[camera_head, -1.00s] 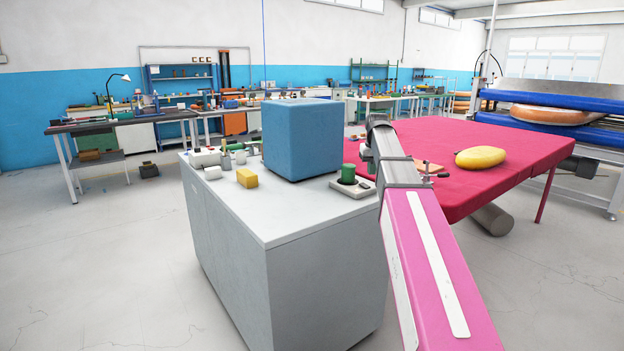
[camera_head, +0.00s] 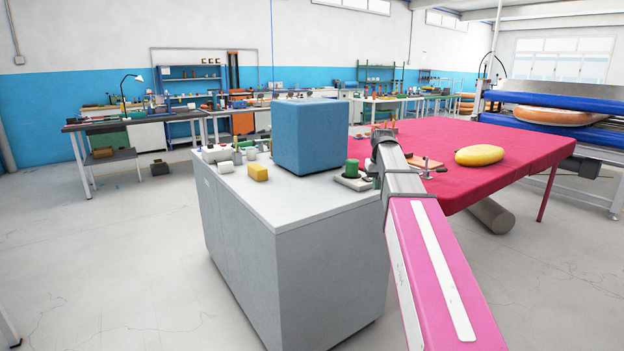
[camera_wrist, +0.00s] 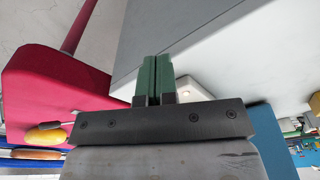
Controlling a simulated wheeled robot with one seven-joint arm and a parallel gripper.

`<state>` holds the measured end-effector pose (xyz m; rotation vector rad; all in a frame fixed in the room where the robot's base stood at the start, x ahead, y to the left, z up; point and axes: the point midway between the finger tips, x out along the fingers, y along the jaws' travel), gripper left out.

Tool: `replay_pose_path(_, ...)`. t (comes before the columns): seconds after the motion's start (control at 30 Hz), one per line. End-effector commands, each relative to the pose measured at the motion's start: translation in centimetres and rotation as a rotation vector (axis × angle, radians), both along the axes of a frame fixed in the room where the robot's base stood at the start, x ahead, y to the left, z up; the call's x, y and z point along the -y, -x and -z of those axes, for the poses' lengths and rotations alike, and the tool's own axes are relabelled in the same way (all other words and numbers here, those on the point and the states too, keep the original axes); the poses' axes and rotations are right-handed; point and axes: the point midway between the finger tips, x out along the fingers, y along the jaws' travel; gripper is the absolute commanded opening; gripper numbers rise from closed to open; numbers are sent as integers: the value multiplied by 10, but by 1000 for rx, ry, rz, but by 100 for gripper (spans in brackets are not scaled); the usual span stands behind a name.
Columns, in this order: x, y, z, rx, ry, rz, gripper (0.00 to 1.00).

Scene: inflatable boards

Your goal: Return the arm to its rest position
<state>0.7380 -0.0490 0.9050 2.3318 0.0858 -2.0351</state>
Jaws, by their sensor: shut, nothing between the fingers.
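My arm, pink with a grey wrist section, reaches up from the lower right in the head view and ends in front of the red table (camera_head: 520,145), beside the grey cabinet (camera_head: 290,270). My gripper's fingers are not clearly visible there. In the wrist view my gripper (camera_wrist: 155,80) shows two green fingers pressed together with nothing between them. The fingertips appear over the cabinet's white top (camera_wrist: 215,65); I cannot tell how high.
A yellow oval object (camera_head: 480,155) lies on the red table. The floor left of the cabinet (camera_head: 110,260) is clear.

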Motion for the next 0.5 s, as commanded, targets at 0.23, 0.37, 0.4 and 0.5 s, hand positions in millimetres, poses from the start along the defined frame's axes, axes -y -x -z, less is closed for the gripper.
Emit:
replay_pose_path(0.23, -8, 24, 52, -17, -1, 9, 0)
replay_pose_path(0.37, -13, 45, 91, -30, -1, 15, 0)
replay_pose_path(0.4, -15, 54, 106, -36, -1, 18, 0)
replay_pose_path(0.5, -20, 77, 143, -49, -1, 26, 0)
